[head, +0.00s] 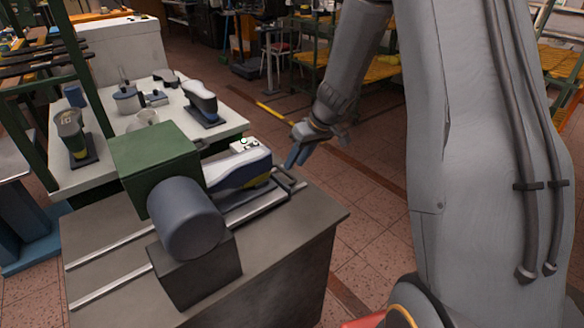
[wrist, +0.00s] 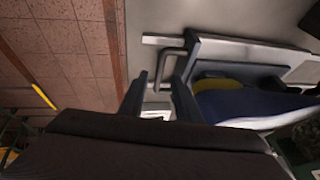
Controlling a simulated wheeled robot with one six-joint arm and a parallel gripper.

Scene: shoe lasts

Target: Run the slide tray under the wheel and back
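The slide tray (head: 247,202) is a dark plate on two metal rails, at the right end of the machine, with a white, blue and yellow shoe last (head: 240,170) on it. The wheel, seemingly the blue-grey drum (head: 188,218), stands left of the tray beside a green housing (head: 155,160). The tray's U-shaped handle (head: 291,181) sticks out at its right end. My gripper (head: 297,157) is open just above and beside the handle. In the wrist view the handle (wrist: 160,62) shows between and just beyond the fingertips (wrist: 162,78); I cannot tell whether they touch it.
A small white box with a green light (head: 243,143) stands behind the rails. A white table (head: 215,132) behind holds more lasts and a grey pot. The rails (head: 110,286) run left past the drum.

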